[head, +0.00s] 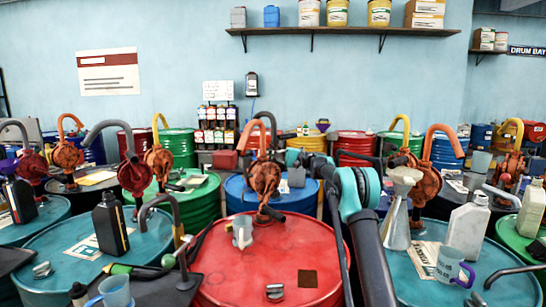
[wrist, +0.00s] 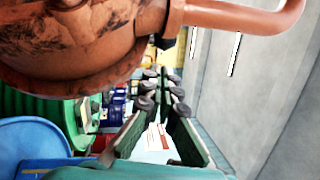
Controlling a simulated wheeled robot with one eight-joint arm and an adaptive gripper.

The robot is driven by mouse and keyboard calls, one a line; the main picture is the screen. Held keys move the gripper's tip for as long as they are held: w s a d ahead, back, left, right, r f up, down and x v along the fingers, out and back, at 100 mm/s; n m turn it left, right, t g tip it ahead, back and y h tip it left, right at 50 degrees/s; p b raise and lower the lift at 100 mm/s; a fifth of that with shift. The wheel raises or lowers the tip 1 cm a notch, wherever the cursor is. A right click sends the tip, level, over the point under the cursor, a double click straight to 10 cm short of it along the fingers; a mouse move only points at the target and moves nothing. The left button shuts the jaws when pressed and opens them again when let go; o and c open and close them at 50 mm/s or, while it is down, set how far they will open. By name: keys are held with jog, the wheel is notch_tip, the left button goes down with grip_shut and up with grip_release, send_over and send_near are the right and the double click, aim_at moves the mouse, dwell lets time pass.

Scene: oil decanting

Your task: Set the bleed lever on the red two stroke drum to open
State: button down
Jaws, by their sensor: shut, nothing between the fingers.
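The red drum (head: 318,245) stands front and centre in the head view. A rusty orange hand pump (head: 264,178) rises at its back. A pale grey fitting (head: 242,231) and a small grey cap (head: 275,292) are on its lid. I cannot tell which part is the bleed lever. My gripper (wrist: 164,78) shows in the wrist view, shut and empty, its dark fingers tapering together. A large rusty orange pump body (wrist: 80,45) fills the upper left there, very close to the fingers; contact cannot be told. In the head view my fingertips cannot be made out.
Teal drums stand left (head: 60,255) and right (head: 415,285), a blue drum (head: 237,188) behind. A black bottle (head: 110,225), a metal funnel (head: 397,215) and a white jug (head: 467,232) crowd the neighbouring lids. Several pumps and curved hoses rise between the drums.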

jog(key=shift+s+a+r, duration=0.15)
jog(key=shift+s+a, duration=0.6)
jog(key=shift+s, duration=0.15)
jog(key=shift+s+a+r+n+h, duration=0.15)
jog(key=shift+s+a+n+h, duration=0.8)
jog(key=shift+h, duration=0.35)
jog(key=shift+w+d, duration=0.2)
